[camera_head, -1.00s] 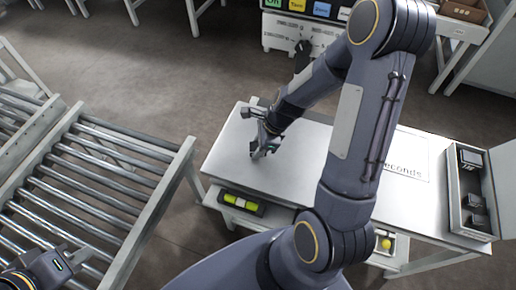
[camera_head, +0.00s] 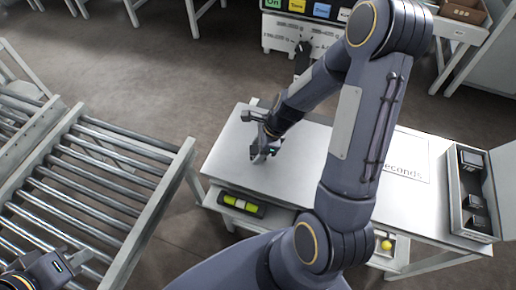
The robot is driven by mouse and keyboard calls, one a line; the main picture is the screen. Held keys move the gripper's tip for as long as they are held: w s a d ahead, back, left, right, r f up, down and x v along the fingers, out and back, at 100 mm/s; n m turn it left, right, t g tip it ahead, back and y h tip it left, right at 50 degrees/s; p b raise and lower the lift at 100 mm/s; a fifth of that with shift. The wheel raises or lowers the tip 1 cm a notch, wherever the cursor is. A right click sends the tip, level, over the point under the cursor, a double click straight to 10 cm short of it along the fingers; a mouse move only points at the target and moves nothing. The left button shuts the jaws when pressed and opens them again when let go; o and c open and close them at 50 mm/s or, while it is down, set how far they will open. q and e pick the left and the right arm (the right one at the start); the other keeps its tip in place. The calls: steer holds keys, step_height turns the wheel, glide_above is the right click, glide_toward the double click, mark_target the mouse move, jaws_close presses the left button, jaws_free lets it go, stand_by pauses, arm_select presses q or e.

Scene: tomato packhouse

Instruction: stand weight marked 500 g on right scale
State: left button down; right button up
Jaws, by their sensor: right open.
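My right gripper (camera_head: 264,151) is low over the left part of the white table, its fingers open. A small pale grey shape shows by its fingertips; I cannot tell whether it is a weight or part of the gripper. Dark block-like objects (camera_head: 474,201) lie in an open case (camera_head: 456,190) at the table's right end; I cannot read any marks on them.
The white table (camera_head: 225,165) carries a "seconds" label on its right part. A yellow-green object (camera_head: 240,204) sits on a shelf below the front edge. A roller conveyor (camera_head: 90,190) stands to the left, with a floor gap between.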

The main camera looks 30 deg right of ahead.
steer(key=p+v, duration=0.3)
steer(key=v, duration=0.9)
steer(key=s+a+r+n+t, duration=0.1)
steer(key=s+a+r+n, duration=0.3)
steer(key=n, duration=0.7)
steer(key=s+a+r+n+t, duration=0.2)
steer(key=s+a+r+n, duration=0.2)
steer(key=s+r+n, duration=0.4)
steer(key=s+n, duration=0.2)
steer(key=shift+s+r+n+t, duration=0.25)
steer(key=shift+r+n+t, duration=0.05)
steer(key=shift+r+n, duration=0.1)
